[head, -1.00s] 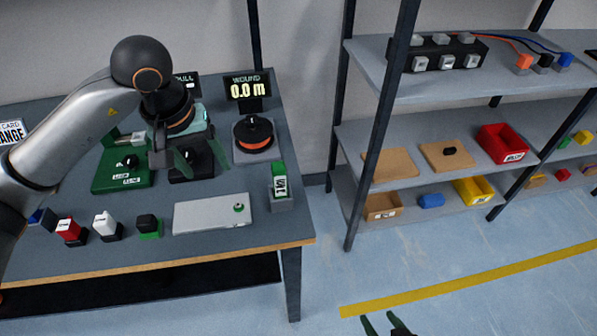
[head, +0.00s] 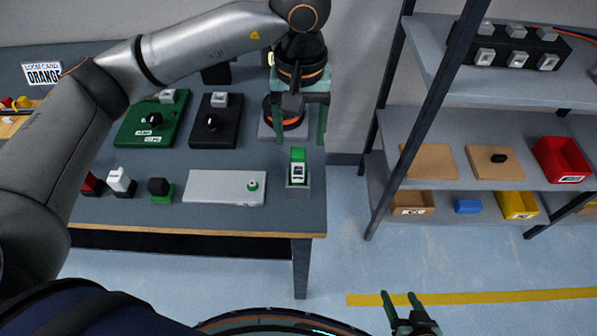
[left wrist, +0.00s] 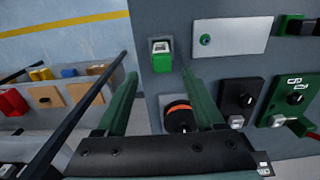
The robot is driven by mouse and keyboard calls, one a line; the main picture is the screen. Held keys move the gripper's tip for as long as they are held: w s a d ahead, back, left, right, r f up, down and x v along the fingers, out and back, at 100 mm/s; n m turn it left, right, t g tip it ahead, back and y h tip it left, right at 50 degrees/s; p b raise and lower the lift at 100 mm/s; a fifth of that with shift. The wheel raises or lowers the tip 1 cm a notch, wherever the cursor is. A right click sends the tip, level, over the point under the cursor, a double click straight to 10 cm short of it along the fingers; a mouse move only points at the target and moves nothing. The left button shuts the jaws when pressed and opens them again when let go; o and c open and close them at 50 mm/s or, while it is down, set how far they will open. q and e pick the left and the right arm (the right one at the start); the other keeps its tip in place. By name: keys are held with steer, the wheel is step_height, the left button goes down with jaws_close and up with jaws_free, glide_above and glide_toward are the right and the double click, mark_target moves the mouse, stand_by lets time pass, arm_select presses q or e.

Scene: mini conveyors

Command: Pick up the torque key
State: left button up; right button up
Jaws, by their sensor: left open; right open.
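The torque key appears to be the green-topped piece with a small white display (head: 298,158), upright in a grey holder (head: 298,185) near the table's right front corner. In the left wrist view the key (left wrist: 161,46) shows end-on, just beyond my fingertips and between their lines. My left gripper (head: 298,135) is open and empty, above and behind the key, its green fingers apart. The left gripper also shows in the left wrist view (left wrist: 159,78). My right gripper (head: 399,296) is open and empty, low over the floor in front of the table.
A white plate with a green knob (head: 225,187) lies left of the holder. A spool with an orange band (head: 285,115) stands behind it. Green (head: 150,125) and black (head: 212,125) boxes with knobs are further left. A shelf post (head: 430,110) rises to the right of the table.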

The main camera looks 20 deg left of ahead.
mark_target(298, 151)
arm_select(q)
steer(key=f, duration=0.4)
steer(key=shift+s+a+f+p, duration=0.1)
steer(key=shift+s+f+p, duration=0.1)
steer(key=shift+s+p, duration=0.1)
steer(key=shift+w+f, duration=0.1)
steer(key=shift+f, duration=0.45)
jaws_close()
steer(key=shift+r, duration=0.1)
stand_by(0.6)
